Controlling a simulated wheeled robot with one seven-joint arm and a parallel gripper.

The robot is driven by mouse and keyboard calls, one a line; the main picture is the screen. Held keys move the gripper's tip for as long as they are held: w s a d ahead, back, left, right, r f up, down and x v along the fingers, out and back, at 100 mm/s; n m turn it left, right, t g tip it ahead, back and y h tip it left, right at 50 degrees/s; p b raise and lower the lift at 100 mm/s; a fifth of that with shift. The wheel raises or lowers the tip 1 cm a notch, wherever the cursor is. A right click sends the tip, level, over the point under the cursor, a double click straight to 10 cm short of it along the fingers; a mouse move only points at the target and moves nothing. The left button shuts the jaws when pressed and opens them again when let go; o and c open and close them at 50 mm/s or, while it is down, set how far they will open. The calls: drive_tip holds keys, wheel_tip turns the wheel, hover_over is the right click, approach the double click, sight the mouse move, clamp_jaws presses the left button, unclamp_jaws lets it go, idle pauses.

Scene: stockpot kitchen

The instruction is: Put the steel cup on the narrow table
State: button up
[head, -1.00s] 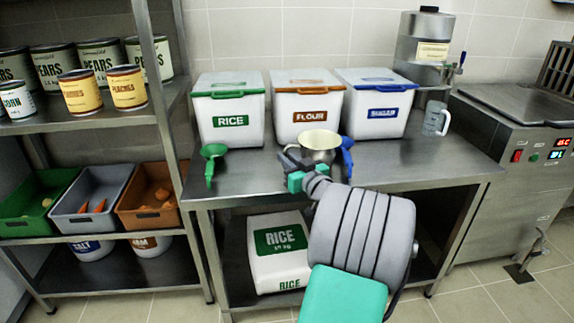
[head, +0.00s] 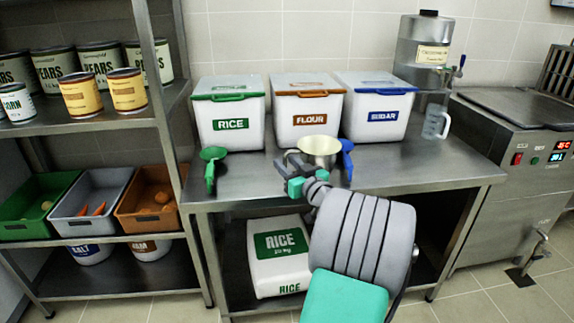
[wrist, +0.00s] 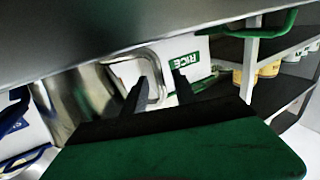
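The steel cup (head: 318,150) stands on the steel worktable, in front of the flour bin, its pale inside facing up. In the wrist view the shiny cup (wrist: 75,105) is at the left and its loop handle reaches right. My gripper (head: 284,167) is at the cup's left front, by the handle. In the wrist view its two dark fingers (wrist: 160,77) are apart, with the outer bar of the handle showing between them. I cannot tell whether they touch it. No separate narrow table can be made out.
Rice (head: 231,112), flour (head: 307,112) and sugar bins (head: 376,110) line the back of the worktable (head: 430,165). A clear jug (head: 436,120) stands at the right. The worktable's right front is clear.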

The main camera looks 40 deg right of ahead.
drive_tip(key=v, duration=1.2)
drive_tip(key=w+a+f+y, duration=0.1)
drive_tip(key=w+a, duration=0.1)
drive_tip(key=a, duration=0.1)
drive_tip(key=w+a+f+n+g+y, duration=0.1)
drive_tip(key=w+a, duration=0.1)
drive_tip(key=w+a+f+n+g+y, duration=0.1)
drive_tip(key=a+f, duration=0.1)
drive_tip(key=a, duration=0.1)
drive_tip(key=shift+w+a+y, duration=0.3)
drive_tip(key=shift+w+y, duration=0.1)
drive_tip(key=s+a+f+n+g+y, duration=0.1)
drive_tip(key=a+f+g, duration=0.4)
drive_tip(key=a, duration=0.6)
drive_tip(key=s+a+f+n+g+y, duration=0.1)
drive_tip(key=a+f+g, duration=0.4)
drive_tip(key=a, duration=0.6)
drive_tip(key=shift+s, duration=0.65)
drive_tip(key=shift+o, duration=0.5)
drive_tip(key=s+a+m+g+h, duration=0.1)
drive_tip(key=s+a+g+h, duration=0.1)
drive_tip(key=s, duration=0.7)
drive_tip(key=shift+s+a+f+m+g, duration=0.25)
drive_tip(key=shift+a+g, duration=0.45)
drive_tip(key=shift+a, duration=0.5)
drive_tip(key=shift+d, duration=0.1)
